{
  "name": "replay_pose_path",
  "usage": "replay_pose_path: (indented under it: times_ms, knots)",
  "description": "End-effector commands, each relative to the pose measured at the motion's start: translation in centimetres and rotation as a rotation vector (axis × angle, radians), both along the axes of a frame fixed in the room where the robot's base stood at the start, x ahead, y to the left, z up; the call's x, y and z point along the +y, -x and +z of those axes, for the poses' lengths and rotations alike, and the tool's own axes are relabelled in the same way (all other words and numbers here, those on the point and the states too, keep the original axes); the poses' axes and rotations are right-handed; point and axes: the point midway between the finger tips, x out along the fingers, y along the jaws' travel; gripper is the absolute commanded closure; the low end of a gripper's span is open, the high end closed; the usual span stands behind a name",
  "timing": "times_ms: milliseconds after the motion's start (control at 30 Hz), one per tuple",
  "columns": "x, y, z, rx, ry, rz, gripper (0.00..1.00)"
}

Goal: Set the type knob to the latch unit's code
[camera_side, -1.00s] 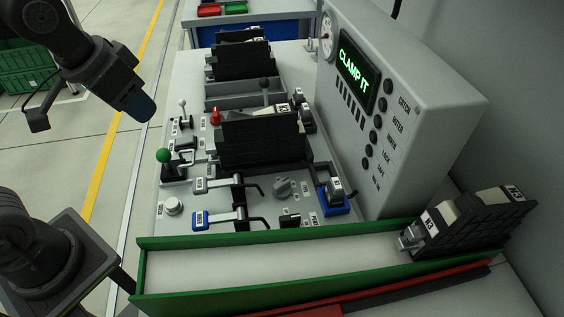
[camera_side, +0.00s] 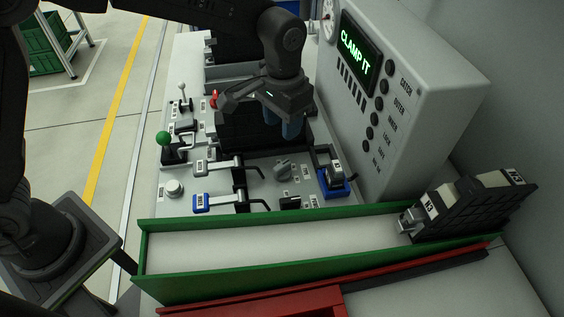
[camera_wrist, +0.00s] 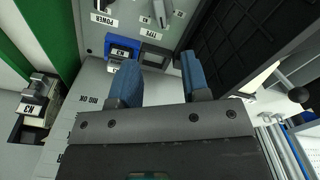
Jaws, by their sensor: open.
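The type knob, seemingly the grey rotary knob (camera_side: 283,169), sits on the panel with small labels beside it. Its pointer setting is too small to read. In the wrist view a knob (camera_wrist: 159,12) shows at the top edge, partly cut off. A unit labelled N3 (camera_side: 431,206), with a metal latch-like part, stands on a black pallet (camera_side: 478,212) at the right; its label also shows in the wrist view (camera_wrist: 31,109). My gripper (camera_side: 281,124) is open and empty, pointing down above the panel behind the knob. Its blue fingers (camera_wrist: 161,63) are apart.
A blue holder (camera_side: 338,188) with a dark part stands right of the knob. A green-railed conveyor (camera_side: 260,245) runs in front. The grey console's display (camera_side: 359,52) reads CLAMP IT.

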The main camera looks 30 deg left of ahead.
Motion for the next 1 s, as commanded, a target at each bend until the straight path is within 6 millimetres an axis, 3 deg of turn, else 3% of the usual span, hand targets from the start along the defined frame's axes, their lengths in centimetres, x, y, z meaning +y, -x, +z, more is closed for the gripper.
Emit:
replay_pose_path:
  times_ms: [400,600,1000]
  knots:
    - [0.1,0.1,-8.3,0.005,-0.002,0.001,0.57]
    - [0.1,0.1,-11.3,0.002,-0.001,0.001,0.57]
    - [0.1,0.0,-12.6,0.000,0.000,0.001,0.57]
